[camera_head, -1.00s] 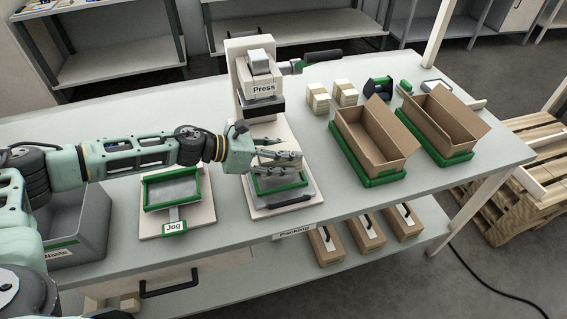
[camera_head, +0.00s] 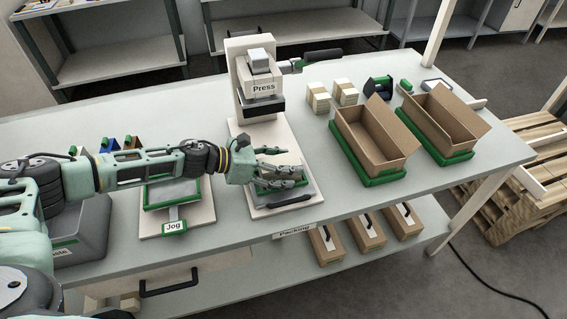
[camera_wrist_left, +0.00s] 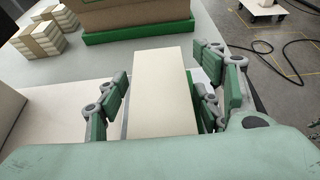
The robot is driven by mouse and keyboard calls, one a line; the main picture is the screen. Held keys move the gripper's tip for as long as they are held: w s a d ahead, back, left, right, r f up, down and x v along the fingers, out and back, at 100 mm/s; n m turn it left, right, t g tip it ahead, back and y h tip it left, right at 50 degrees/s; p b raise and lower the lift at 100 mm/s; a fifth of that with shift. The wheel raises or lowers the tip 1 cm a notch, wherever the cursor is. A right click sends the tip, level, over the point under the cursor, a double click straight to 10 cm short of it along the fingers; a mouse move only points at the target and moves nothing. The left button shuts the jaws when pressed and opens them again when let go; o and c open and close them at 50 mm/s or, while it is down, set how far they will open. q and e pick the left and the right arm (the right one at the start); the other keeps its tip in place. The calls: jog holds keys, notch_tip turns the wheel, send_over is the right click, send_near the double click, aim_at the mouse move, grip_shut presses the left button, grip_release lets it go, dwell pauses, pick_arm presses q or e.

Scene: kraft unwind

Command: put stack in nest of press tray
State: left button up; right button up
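The press tray (camera_head: 311,192) has a green rim and lies on the pale base in front of the press (camera_head: 262,85). My left gripper (camera_head: 285,166) is over this tray, with its fingers spread apart. In the left wrist view, a pale, block-like stack (camera_wrist_left: 162,88) lies between the fingers of my left gripper (camera_wrist_left: 165,85). A narrow gap shows between the left finger and the stack, and the right fingers also look apart from it.
The jog tray (camera_head: 155,199) is left of the press. A grey waste bin (camera_head: 88,228) stands at the far left. Two banded stacks (camera_head: 318,98) are behind open cartons (camera_head: 372,140) in green trays to the right. The press handle (camera_head: 322,56) sticks out rightward.

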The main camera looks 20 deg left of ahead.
pick_arm(q)
jog(key=shift+r+p, duration=0.3)
jog(key=b+v, duration=0.3)
jog(key=v, duration=0.9)
jog(key=shift+b, duration=0.3)
jog(key=shift+f, duration=0.15)
